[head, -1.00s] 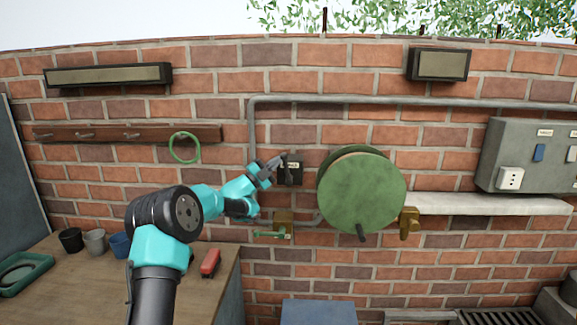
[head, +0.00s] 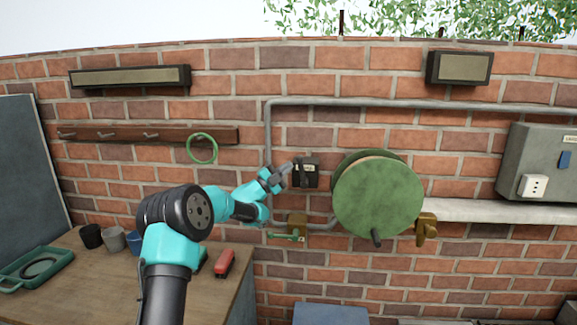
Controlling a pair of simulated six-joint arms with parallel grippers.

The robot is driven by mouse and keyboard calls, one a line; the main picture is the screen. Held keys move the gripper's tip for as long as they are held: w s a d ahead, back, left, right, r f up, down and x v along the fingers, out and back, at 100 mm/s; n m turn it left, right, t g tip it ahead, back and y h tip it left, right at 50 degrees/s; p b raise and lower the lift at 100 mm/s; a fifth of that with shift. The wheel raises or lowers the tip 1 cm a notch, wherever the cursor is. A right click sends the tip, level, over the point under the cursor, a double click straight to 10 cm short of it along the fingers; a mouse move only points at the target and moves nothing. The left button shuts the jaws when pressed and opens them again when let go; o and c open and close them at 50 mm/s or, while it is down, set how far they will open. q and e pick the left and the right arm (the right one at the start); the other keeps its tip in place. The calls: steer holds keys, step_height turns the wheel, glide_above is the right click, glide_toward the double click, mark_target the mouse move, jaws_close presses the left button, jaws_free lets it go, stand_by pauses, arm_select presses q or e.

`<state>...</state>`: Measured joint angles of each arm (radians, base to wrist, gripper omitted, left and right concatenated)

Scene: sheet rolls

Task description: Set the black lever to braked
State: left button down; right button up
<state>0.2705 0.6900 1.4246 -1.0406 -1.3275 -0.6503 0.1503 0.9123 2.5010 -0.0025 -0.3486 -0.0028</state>
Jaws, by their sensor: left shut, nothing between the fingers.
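A small black box (head: 313,172) with a pale label is fixed to the brick wall, left of the green reel (head: 377,195). The black lever is too small and dark against this box for me to tell its position. My left gripper (head: 286,170) is shut and empty, just left of the box. Its fingertips look close to the box's left edge, and I cannot tell whether they touch it. My right gripper is not in view.
A grey pipe (head: 268,135) runs down the wall behind my left gripper. A green ring (head: 202,148) hangs from the hook rail. The workbench (head: 120,280) holds cups and a red tool.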

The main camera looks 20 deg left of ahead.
arm_select(q)
steer(key=v, duration=1.2)
steer(key=shift+a+r, duration=0.3)
steer(key=shift+r, duration=0.1)
steer(key=s+d+f+n+g+y, duration=0.2)
steer(key=d+f+n+y, duration=0.3)
steer(key=f, duration=0.7)
steer(key=s+d+f+n+g+y, duration=0.2)
steer(key=d+f+n, duration=0.2)
steer(key=f+n, duration=0.5)
steer(key=s+d+f+n+g+y, duration=0.2)
steer(key=d+f+n+y, duration=0.2)
steer(key=f, duration=1)
steer(key=s+d+f+n+g, duration=0.2)
steer(key=s+d+f+g, duration=0.1)
steer(key=s, duration=0.7)
steer(key=s+d+f+n+g, duration=0.2)
steer(key=s+d+f+g, duration=0.2)
steer(key=s, duration=0.6)
steer(key=s+d+f+n+g, duration=0.2)
steer(key=s+d+f+g, duration=0.2)
steer(key=s+f, duration=0.3)
steer(key=s+g, duration=0.1)
steer(key=s, duration=0.3)
steer(key=shift+d, duration=0.2)
steer(key=shift+f, duration=0.1)
